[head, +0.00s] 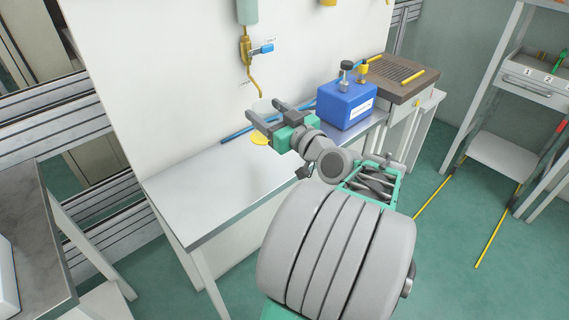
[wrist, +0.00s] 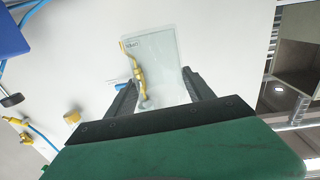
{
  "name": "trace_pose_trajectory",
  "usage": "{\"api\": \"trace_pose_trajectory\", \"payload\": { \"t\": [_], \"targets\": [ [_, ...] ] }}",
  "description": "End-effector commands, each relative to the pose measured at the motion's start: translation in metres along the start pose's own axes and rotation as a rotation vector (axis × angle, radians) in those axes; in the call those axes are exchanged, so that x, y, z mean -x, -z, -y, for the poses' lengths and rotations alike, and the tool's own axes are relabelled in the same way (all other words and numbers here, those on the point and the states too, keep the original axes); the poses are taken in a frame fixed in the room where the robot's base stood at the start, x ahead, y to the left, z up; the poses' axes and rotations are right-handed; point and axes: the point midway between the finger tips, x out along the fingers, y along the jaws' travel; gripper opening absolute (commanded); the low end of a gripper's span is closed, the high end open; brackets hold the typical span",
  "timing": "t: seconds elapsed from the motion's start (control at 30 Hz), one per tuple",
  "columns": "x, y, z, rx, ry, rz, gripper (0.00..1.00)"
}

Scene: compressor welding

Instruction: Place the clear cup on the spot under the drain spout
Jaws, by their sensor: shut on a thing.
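My gripper (head: 264,111) is shut on the clear cup (head: 265,104). In the head view the cup is faint between the fingers, just below the drain spout (head: 253,84). In the wrist view the cup (wrist: 171,55) shows between the two fingers of my gripper (wrist: 160,91), and the brass spout (wrist: 138,73) shows through or beside its clear wall. The yellow spot (head: 260,138) lies on the bench under the spout, partly hidden by my gripper. The cup appears above the bench; its exact gap to the spot cannot be told.
A blue-handled valve (head: 262,48) is on the wall pipe above the spout. A blue box (head: 346,104) stands on the bench (head: 205,195) to the right, near a brown grated block (head: 398,72). A blue rod (head: 237,132) lies along the wall. The bench's left part is clear.

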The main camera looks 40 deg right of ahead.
Motion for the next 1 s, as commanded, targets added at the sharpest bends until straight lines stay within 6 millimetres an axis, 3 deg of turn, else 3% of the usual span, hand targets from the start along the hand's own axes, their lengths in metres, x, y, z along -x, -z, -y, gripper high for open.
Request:
{"api": "trace_pose_trajectory", "payload": {
  "t": [0.03, 0.1, 0.2, 0.3, 0.37, 0.57, 0.7, 0.83, 1.0],
  "targets": [
    [0.017, -0.018, -0.024, 0.005, -0.049, -0.001, 0.15],
    [0.036, -0.017, -0.047, 0.002, -0.096, 0.002, 0.15],
    [0.055, -0.014, -0.065, 0.000, -0.138, 0.003, 0.15],
    [0.059, -0.012, -0.074, -0.002, -0.153, 0.004, 0.15],
    [0.051, -0.016, -0.079, -0.006, -0.152, 0.005, 0.15],
    [0.005, -0.042, -0.108, -0.007, -0.149, 0.006, 0.15],
    [-0.024, -0.069, -0.128, -0.008, -0.151, 0.006, 0.15],
    [-0.041, -0.094, -0.139, -0.006, -0.152, 0.006, 0.15],
    [-0.052, -0.108, -0.147, -0.004, -0.153, 0.004, 0.15]
  ]
}}
